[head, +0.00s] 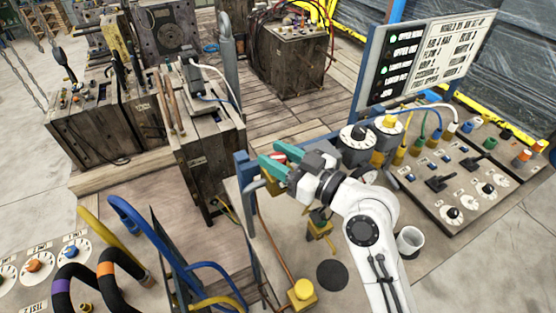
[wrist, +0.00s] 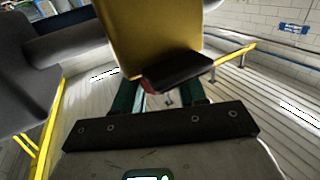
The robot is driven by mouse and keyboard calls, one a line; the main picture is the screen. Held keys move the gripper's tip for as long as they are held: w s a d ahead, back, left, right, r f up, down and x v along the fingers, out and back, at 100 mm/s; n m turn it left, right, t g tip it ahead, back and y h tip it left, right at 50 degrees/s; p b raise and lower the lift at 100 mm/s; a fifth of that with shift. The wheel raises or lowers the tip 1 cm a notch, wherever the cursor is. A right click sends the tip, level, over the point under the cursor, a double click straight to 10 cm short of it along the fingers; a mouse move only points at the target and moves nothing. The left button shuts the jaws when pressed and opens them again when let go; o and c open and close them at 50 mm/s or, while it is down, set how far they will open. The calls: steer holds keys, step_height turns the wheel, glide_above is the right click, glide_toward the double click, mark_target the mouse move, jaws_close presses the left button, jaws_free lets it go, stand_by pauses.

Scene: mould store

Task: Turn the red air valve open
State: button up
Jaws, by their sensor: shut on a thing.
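My gripper (head: 271,157) has green fingers and reaches to the left over the near bench edge. A small red part with white on it, the red air valve (head: 279,157), shows between the fingers. In the wrist view the green fingers of my gripper (wrist: 160,96) stand either side of a dark piece with a red edge (wrist: 148,85), below a large yellow body (wrist: 148,35). The gripper is shut on the valve. The fingers and wrist hide most of the valve, so its turn angle cannot be told.
A control bench (head: 440,240) with knobs, levers and hoses lies to the right, under a sign board (head: 425,58). Blue and yellow hoses (head: 150,240) curve at lower left. Wooden crates (head: 205,160) stand behind.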

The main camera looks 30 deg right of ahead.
steer(key=shift+d+f+n+g+y+b, duration=0.1)
steer(key=shift+n+g+y+b, duration=0.7)
steer(key=shift+n+y+b, duration=0.45)
steer(key=shift+n+g+y+b, duration=0.5)
steer(key=shift+g+y, duration=0.3)
steer(key=shift+y, duration=0.35)
steer(key=shift+n, duration=0.25)
steer(key=o, duration=0.9)
steer(key=b+v, duration=0.2)
steer(key=v, duration=0.8)
steer(key=shift+s+d, duration=0.15)
steer(key=shift+d, duration=0.15)
